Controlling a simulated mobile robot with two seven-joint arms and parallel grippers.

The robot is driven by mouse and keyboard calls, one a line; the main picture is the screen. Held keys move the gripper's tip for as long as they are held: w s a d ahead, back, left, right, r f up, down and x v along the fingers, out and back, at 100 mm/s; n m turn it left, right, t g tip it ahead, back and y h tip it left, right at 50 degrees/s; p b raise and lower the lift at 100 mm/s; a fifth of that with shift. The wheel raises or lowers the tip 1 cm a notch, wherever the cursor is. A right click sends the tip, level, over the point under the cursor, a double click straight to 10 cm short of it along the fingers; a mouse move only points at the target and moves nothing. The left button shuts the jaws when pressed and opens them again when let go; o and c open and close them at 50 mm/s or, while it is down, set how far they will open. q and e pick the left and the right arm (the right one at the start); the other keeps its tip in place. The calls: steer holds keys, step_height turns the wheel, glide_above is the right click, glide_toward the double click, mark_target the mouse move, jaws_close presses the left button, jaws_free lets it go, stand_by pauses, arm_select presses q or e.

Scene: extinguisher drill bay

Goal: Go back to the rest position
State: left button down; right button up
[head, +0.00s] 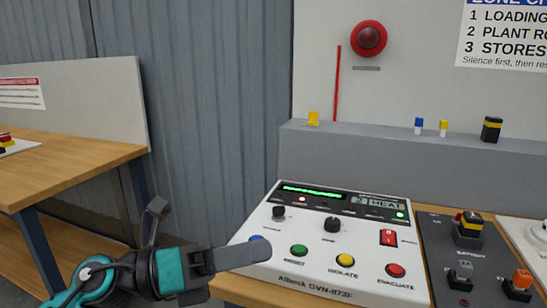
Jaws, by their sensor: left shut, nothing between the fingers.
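My left gripper (262,256) comes in from the lower left, shut and empty. Its fingers show at the front left edge of the white control panel (290,213), partly covering a blue button (256,238) there. I cannot tell whether they touch the panel. The panel has knobs, a green button (299,250), a yellow button (345,260), a red button (396,270), a red rocker switch (388,237) and a lit green display (312,190). My right gripper is not in view.
A dark switch board (436,232) stands right of the panel on the wooden bench. A grey ledge (390,143) with small blue, yellow and black items runs behind. A red bell (369,38) is on the wall. Another wooden table (75,165) stands at left, with a floor gap between.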

arm_select(q)
steer(key=w+a+f+n+t+y+p, duration=0.2)
steer(key=a+f+n+t+y, duration=0.4)
steer(key=n, duration=0.9)
steer(key=w+a+f+n+t+y+p, duration=0.1)
steer(key=a+f+n+t+y, duration=0.5)
steer(key=n, duration=0.9)
steer(key=s+a+f+n+g+y+p, duration=0.1)
steer(key=s+f+n+g+y, duration=0.1)
steer(key=s+f+n, duration=0.3)
steer(key=s+a+f+n+g+y+p, duration=0.1)
steer(key=s+f+n+g+y, duration=0.2)
steer(key=f, duration=1.1)
steer(key=s+n, duration=0.3)
steer(key=s, duration=0.2)
steer(key=shift+a+f, duration=0.15)
steer(key=shift+a, duration=0.2)
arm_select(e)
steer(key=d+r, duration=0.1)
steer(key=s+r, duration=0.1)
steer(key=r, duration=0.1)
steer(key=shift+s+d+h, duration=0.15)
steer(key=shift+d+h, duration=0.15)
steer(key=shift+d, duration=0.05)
arm_select(q)
steer(key=shift+w, duration=0.1)
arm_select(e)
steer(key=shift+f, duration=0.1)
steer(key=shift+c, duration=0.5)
